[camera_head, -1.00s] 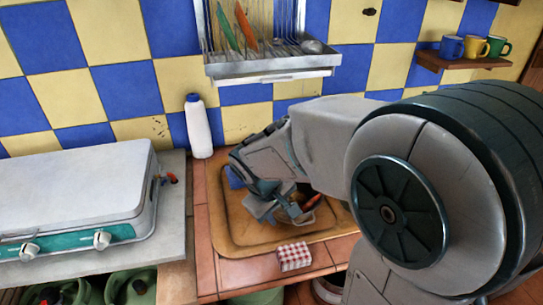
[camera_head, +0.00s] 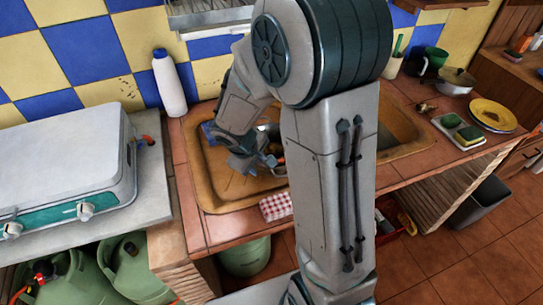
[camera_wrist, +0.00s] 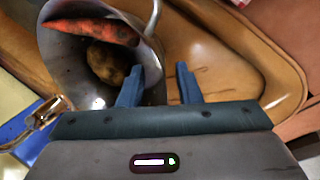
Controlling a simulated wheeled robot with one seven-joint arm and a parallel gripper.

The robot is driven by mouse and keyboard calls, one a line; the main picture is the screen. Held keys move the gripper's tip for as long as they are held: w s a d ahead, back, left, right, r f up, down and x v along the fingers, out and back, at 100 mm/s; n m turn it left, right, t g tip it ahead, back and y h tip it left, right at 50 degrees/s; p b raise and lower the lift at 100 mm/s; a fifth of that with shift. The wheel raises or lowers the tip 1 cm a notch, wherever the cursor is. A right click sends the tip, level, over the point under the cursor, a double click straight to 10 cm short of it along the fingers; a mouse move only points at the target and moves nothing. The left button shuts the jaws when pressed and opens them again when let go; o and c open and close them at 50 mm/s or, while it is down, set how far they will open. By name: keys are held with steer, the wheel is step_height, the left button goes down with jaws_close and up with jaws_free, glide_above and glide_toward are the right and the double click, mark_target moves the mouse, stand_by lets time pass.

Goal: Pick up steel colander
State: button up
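The steel colander (camera_wrist: 66,75) sits in the brown sink basin (camera_wrist: 225,60), holding an orange carrot (camera_wrist: 95,29) and a brown potato (camera_wrist: 107,62). My gripper (camera_wrist: 159,85) is open at its near right rim. In the wrist view the left finger overlaps the colander's inside and the right finger is outside, with the rim in the gap. I cannot tell whether either finger touches it. In the head view my gripper (camera_head: 246,160) is low in the left basin, and my arm hides most of the colander.
A white bottle (camera_head: 169,83) stands behind the sink's left corner. A red checked packet (camera_head: 276,206) lies at the front edge. A white stove (camera_head: 65,160) is left. To the right are a pot (camera_head: 456,82), a yellow plate (camera_head: 493,114) and a tray with sponges (camera_head: 452,136).

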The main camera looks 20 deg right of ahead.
mark_target(262, 173)
steer(key=x, duration=0.4)
steer(key=shift+f, duration=0.2)
jaws_close()
